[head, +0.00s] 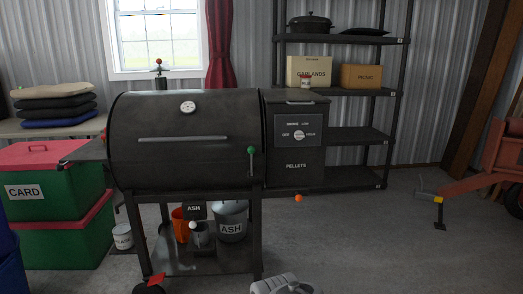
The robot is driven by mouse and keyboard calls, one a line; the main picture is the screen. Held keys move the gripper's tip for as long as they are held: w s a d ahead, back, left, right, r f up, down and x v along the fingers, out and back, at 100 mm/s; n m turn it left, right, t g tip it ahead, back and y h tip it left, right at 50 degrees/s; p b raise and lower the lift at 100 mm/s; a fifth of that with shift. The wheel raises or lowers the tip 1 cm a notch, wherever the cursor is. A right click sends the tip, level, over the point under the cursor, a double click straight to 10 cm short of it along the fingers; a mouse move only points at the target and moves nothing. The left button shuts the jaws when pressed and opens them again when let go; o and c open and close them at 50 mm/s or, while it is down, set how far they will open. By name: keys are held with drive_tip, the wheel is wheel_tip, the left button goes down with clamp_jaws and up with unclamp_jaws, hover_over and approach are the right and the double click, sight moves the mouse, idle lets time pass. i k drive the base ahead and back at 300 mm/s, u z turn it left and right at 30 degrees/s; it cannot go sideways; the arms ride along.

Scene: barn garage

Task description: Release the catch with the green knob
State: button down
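A green knob (251,150) tops a short dark upright lever, the catch (251,168), at the right front of the black barrel-shaped smoker grill (185,165). The lever stands about upright against the barrel. The grill's lid looks closed, with a long grey bar handle (182,139) and a round dial (188,107). A pale grey part of my arm shows at the bottom edge, well below and in front of the knob. I cannot make out my gripper's fingers. Nothing touches the knob.
A pellet hopper (296,145) with a control panel joins the grill's right side. An orange knob (298,198) sticks out below it. Ash buckets (232,222) stand on the lower shelf. Green and red bins (62,235) stand at left.

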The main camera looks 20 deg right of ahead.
sight(251, 149)
drive_tip(key=u, duration=0.2)
drive_tip(key=i, duration=0.65)
drive_tip(key=u, duration=0.45)
